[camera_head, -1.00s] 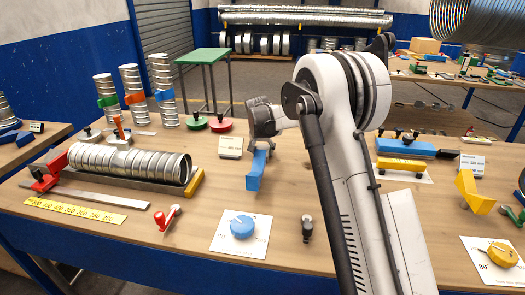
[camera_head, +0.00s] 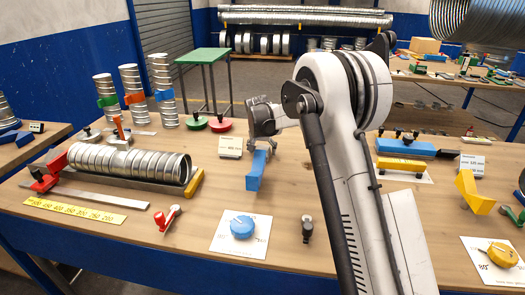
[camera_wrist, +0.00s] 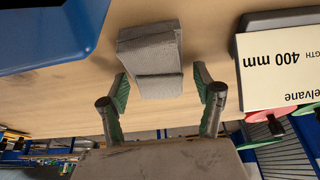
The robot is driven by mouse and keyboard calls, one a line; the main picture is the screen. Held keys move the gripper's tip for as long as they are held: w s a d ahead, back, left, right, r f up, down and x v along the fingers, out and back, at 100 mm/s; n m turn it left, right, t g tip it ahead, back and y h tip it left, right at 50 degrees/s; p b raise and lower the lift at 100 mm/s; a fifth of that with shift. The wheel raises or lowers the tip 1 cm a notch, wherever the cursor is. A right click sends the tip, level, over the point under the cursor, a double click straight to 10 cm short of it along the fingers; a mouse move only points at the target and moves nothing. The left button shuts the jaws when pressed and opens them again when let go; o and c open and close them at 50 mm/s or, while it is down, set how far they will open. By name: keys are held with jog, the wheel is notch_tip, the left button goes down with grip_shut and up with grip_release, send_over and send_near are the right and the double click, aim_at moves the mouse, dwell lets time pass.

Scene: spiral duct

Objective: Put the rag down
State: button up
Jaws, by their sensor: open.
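The rag (camera_wrist: 152,60) is a grey, folded, textured bundle in the upper middle of the wrist view, seen against the wooden tabletop. My gripper (camera_wrist: 161,84) is open, with one green-padded finger on either side of the rag's near end. A gap shows between each finger and the rag, and nothing is held. In the head view my gripper (camera_head: 270,143) is low over the table, behind a blue angled block. I cannot make out the rag in the head view.
The blue block (camera_head: 255,172) and a small sign (camera_head: 230,147) stand close to my gripper. A spiral duct (camera_head: 130,162) lies on the left. A blue dial (camera_head: 242,226) on white card and a dark small tool (camera_head: 307,229) are in front. Bare wood (camera_head: 190,190) lies left of the block.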

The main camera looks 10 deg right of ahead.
jog(key=v, duration=1.2)
jog(key=s+d+r+n+t, duration=0.1)
jog(key=s+r, duration=0.5)
jog(key=s, duration=0.5)
jog(key=s+r+n+t, duration=0.1)
jog(key=s+r, duration=0.4)
jog(key=s, duration=0.7)
jog(key=s+f+n, duration=0.1)
jog(key=s+f, duration=0.2)
jog(key=s, duration=0.9)
jog(key=s+f+n+t+y, duration=0.1)
jog(key=s+f, duration=0.2)
jog(key=s, duration=1)
jog(key=shift+s+d+f+y, duration=0.15)
jog(key=shift+s+f+y, duration=0.15)
jog(key=shift+f, duration=0.1)
jog(key=shift+o, duration=0.2)
jog(key=o, duration=0.8)
